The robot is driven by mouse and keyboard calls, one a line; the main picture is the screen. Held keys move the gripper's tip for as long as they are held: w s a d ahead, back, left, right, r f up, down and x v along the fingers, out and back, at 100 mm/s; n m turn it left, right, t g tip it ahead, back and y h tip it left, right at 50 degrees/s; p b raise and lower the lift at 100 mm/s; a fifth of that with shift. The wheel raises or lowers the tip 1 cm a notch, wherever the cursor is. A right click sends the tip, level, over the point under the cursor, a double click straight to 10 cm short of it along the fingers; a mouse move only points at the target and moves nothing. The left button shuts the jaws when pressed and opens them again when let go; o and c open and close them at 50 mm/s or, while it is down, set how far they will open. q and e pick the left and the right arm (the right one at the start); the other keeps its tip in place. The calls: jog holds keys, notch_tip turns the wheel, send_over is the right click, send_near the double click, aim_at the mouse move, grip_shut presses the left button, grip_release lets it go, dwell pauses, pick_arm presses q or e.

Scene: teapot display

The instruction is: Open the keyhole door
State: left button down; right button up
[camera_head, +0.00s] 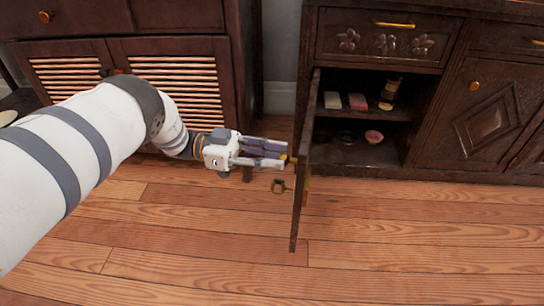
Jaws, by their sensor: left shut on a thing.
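The cabinet door (302,200) stands swung out from the dark wooden cabinet on the right, seen nearly edge-on. The shelves behind it are exposed. My left gripper (284,157) reaches in from the left and is shut on a small brass knob (292,159) at the door's outer face. The fingers partly hide the knob. A small brass piece (278,186) shows just below the fingers; I cannot tell whether it is attached to the door. The keyhole itself is not clear. My right gripper is not in view.
Inside the cabinet (390,150) are small boxes (357,101), a dark bottle-like item (389,92) and a pink bowl (374,137). A second dark cabinet with slatted doors (170,75) stands at the left. The wooden floor (400,245) in front is clear.

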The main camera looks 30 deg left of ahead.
pick_arm(q)
jog(key=c, duration=1.3)
grip_release()
jog(key=shift+c, duration=0.2)
jog(key=v, duration=1.2)
